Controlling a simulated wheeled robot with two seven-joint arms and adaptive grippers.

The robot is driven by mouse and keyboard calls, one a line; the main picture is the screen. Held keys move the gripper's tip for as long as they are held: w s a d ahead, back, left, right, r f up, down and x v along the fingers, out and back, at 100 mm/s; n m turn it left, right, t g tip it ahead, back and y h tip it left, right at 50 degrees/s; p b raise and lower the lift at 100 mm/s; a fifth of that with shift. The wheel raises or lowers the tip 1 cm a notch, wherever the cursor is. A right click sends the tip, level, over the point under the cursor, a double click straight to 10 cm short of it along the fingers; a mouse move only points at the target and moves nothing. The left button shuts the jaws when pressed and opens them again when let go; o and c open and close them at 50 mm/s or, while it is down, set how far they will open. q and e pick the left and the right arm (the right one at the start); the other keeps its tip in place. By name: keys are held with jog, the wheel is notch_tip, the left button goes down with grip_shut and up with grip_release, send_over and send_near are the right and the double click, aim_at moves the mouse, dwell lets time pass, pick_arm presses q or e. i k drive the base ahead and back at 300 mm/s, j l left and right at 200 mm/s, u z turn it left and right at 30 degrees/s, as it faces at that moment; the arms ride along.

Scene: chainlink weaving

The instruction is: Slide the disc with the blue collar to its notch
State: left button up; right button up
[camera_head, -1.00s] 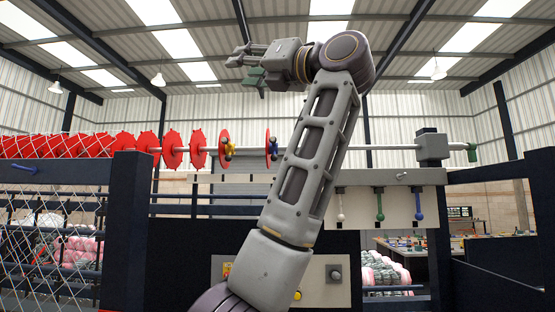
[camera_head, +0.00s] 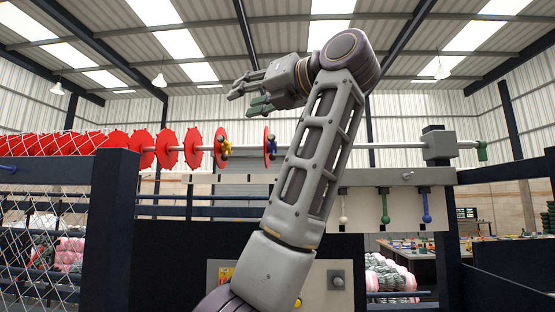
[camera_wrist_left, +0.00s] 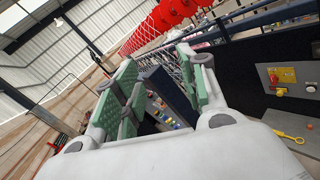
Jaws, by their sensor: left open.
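The disc with the blue collar (camera_head: 267,147) is red and sits on the horizontal rod (camera_head: 392,146), partly beside my left forearm in the head view. A red disc with a yellow collar (camera_head: 220,148) sits to its left on the same rod. My left gripper (camera_head: 246,98) is open and empty, above and slightly left of the blue-collared disc, apart from it. In the left wrist view its green-padded fingers (camera_wrist_left: 158,95) stand spread with nothing between them. I cannot make out the notch. My right gripper is not seen.
Several more red discs (camera_head: 166,148) line the rod's left part. White, green and blue knobbed levers (camera_head: 385,207) hang from a pale panel below. A dark post (camera_head: 112,225) and chainlink mesh (camera_head: 50,235) stand at left.

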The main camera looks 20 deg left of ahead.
aim_at(269, 147)
jog(key=i, duration=1.8)
